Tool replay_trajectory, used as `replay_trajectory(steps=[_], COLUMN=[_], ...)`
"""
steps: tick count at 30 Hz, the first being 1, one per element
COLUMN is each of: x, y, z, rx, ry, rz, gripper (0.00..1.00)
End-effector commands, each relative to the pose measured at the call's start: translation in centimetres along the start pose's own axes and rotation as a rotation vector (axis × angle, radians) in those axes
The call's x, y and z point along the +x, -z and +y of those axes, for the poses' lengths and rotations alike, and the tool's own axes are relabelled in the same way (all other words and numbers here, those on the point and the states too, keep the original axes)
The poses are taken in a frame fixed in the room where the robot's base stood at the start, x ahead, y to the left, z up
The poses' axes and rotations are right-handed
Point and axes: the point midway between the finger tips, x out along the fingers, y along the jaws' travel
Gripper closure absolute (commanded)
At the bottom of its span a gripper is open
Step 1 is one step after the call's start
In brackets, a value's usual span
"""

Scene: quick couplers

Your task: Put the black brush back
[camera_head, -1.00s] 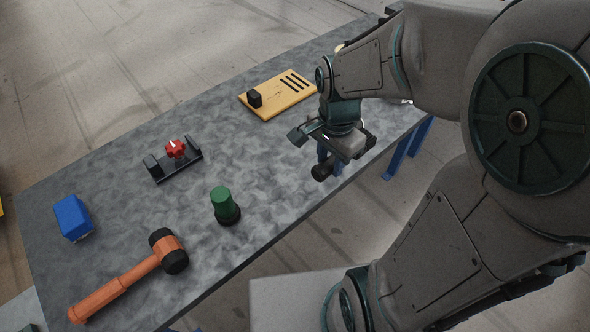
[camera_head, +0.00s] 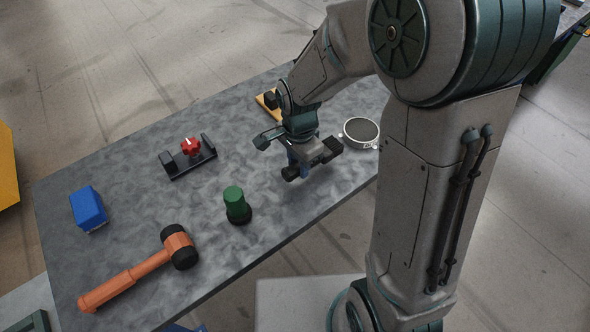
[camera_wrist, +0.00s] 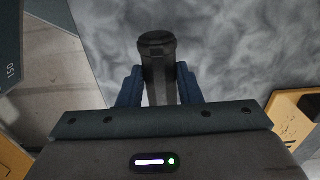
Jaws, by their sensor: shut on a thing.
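My gripper (camera_head: 299,167) is above the grey table, near its front edge and right of the green-topped piece. Its blue fingers are shut on a dark cylindrical thing, which I take to be the black brush (camera_head: 290,174). In the wrist view the black brush (camera_wrist: 157,55) sits between the two blue fingers, its round end pointing away from the palm. Its bristles cannot be made out. The gripper body hides part of it.
A tan board (camera_head: 264,103) is partly hidden behind my arm. A round metal-rimmed piece (camera_head: 361,131) lies to the right.

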Motion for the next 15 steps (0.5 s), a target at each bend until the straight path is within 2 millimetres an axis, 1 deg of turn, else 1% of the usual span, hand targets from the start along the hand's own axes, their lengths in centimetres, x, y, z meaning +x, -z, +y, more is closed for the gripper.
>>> replay_trajectory(steps=[3, 5, 9, 15], x=[0.4, 0.8, 2.9, 4.0], y=[-0.3, -0.3, -0.3, -0.3], z=[-0.7, -0.7, -0.6, -0.7], rx=[0.000, 0.001, 0.000, -0.001], ry=[0.000, -0.001, -0.004, 0.001], rz=[0.000, 0.000, -0.001, 0.000], gripper=[0.98, 0.98, 0.98, 0.98])
